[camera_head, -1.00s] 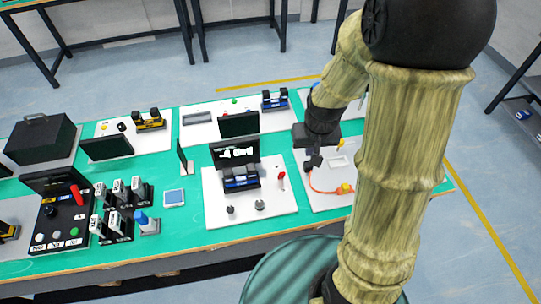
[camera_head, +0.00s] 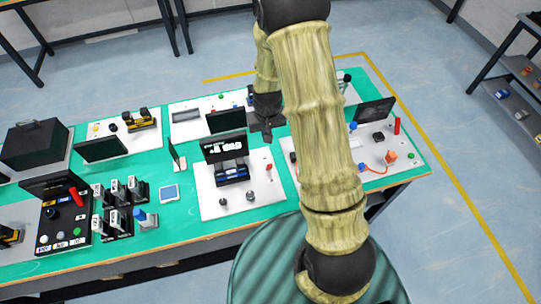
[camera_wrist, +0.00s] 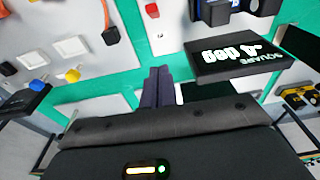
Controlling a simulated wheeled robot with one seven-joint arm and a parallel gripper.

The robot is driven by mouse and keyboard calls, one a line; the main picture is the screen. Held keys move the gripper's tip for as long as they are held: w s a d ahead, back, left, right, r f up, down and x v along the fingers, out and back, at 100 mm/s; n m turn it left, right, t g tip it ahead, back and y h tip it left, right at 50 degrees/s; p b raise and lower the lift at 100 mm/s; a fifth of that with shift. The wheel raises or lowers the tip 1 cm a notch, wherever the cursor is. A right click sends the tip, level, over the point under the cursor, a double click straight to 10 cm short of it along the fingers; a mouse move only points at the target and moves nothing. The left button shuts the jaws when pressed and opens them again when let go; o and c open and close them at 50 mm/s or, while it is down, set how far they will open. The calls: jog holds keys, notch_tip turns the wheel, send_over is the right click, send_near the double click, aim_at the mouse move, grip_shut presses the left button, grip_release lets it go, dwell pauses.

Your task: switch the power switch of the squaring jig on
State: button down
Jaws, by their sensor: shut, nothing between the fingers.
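The likely squaring jig is the white panel (camera_head: 209,197) in the middle of the bench, with a black screen (camera_head: 224,147) and a black-and-blue fixture (camera_head: 231,172). The screen's upside-down text in the wrist view (camera_wrist: 236,53) seems to begin with "SQUARE". A small red lever (camera_head: 268,168) stands at the panel's right side; a red part at the wrist view's top (camera_wrist: 152,10) looks like it. Whether it is the power switch I cannot tell. My gripper (camera_head: 267,137) is shut and empty, behind and above the lever, apart from it. Its fingertips (camera_wrist: 158,72) touch nothing visible.
Another white panel (camera_head: 375,152) with a screen (camera_head: 374,111), a red lever (camera_head: 397,126) and an orange cable lies to the right, partly behind my arm. Other screens and panels crowd the left and back. A blue-topped post (camera_head: 141,216) stands at the front left.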

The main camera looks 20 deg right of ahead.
aim_at(269, 167)
notch_tip(269, 167, down, 9)
jog(key=p, duration=0.3)
jog(key=shift+w+f+p, duration=0.15)
jog(key=shift+f+p, duration=0.05)
jog(key=shift+p, duration=0.1)
jog(key=s, duration=0.1)
jog(key=s+f+p, duration=0.1)
jog(key=shift+s+f, duration=0.1)
jog(key=shift+s, duration=0.25)
jog(key=shift+s+p, duration=0.1)
jog(key=shift+p, duration=0.2)
jog(key=shift+f, duration=0.15)
jog(key=shift+w, duration=0.2)
